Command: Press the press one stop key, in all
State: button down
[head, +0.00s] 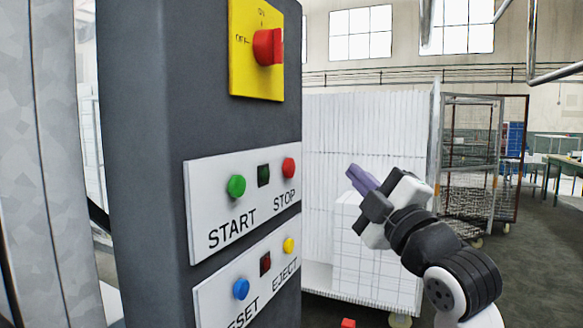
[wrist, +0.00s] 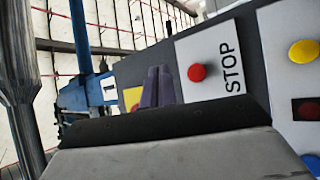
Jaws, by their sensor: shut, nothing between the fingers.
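The red STOP key (head: 289,168) sits at the right end of a white plate, above the word STOP, on a dark grey control column. It also shows in the wrist view (wrist: 197,72), to the right of my fingertips. My gripper (head: 357,177) is shut and empty, its purple fingers together, to the right of the column in the head view. In the picture the fingertips lie right of the STOP key and look apart from it. The wrist view shows the shut fingers (wrist: 158,84) beside the white STOP plate. A sign with the number 1 (wrist: 108,88) shows at the left there.
The same plate holds a green START key (head: 236,187) and a dark lamp (head: 263,175). Below are a blue RESET key (head: 241,289) and a yellow EJECT key (head: 289,245). A red switch (head: 267,47) sits above. White panels on a cart (head: 370,130) stand behind my arm.

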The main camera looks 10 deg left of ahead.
aim_at(294, 163)
jog(key=w+a+p, duration=0.2)
jog(key=a, duration=0.5)
jog(key=shift+w+a, duration=0.3)
jog(key=shift+a, duration=0.1)
jog(key=shift+a, duration=0.1)
dwell(1.6)
jog(key=shift+w+a, duration=0.15)
jog(key=shift+a, duration=0.15)
jog(key=shift+w+a, duration=0.1)
jog(key=shift+a, duration=0.35)
dwell(0.6)
jog(key=shift+d, duration=0.15)
jog(key=shift+s+d+b, duration=0.3)
jog(key=shift+d+b, duration=0.15)
jog(key=shift+d, duration=0.2)
